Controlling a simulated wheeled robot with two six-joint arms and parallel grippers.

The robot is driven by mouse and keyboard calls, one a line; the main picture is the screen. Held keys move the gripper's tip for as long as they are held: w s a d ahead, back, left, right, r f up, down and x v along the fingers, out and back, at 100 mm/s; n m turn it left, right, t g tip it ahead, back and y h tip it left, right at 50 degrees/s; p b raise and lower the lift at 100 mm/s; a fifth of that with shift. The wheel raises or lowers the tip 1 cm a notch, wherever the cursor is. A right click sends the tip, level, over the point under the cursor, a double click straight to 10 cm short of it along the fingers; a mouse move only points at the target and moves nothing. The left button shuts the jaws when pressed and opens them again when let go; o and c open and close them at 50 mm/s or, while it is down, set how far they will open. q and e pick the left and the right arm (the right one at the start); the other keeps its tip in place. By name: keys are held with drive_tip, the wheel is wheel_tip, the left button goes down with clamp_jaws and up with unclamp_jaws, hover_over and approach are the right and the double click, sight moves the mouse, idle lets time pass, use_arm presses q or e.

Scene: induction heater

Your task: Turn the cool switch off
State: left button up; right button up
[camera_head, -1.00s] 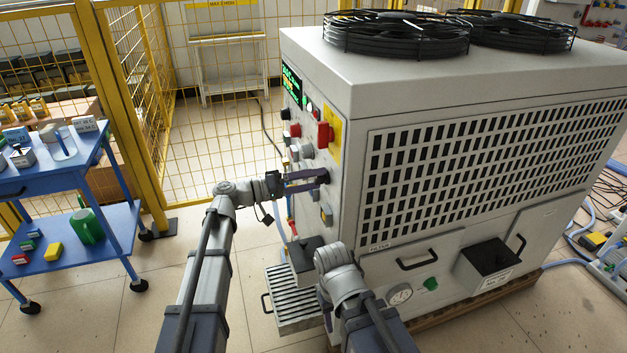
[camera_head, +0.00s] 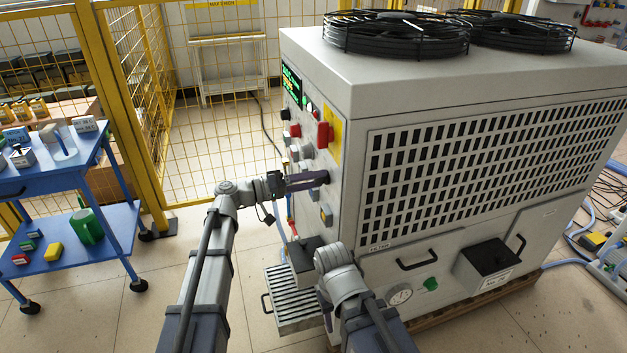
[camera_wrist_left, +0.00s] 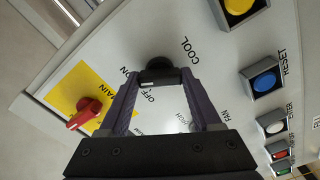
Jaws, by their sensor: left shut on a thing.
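The cool switch (camera_wrist_left: 158,66) is a black knob on the pale control panel, beside the lettering COOL, ON and OFF in the left wrist view. My left gripper (camera_wrist_left: 158,80) has its two purple fingers on either side of it, shut on the knob. A small pale mark shows at the knob's lower edge near OFF; its exact setting is hard to read. In the head view my left gripper (camera_head: 322,179) reaches the panel from the left, and its fingers hide the knob.
The heater cabinet (camera_head: 450,100) fills the right. A red main switch (camera_wrist_left: 86,112) and blue reset button (camera_wrist_left: 265,82) flank the knob. A slatted metal step (camera_head: 292,300) stands below the panel. A blue cart (camera_head: 60,185) is at left, with clear floor between.

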use_arm(q)
drive_tip(key=shift+c, duration=0.9)
drive_tip(key=shift+n, duration=3.8)
drive_tip(key=o, duration=1.4)
drive_tip(key=shift+a, duration=0.1)
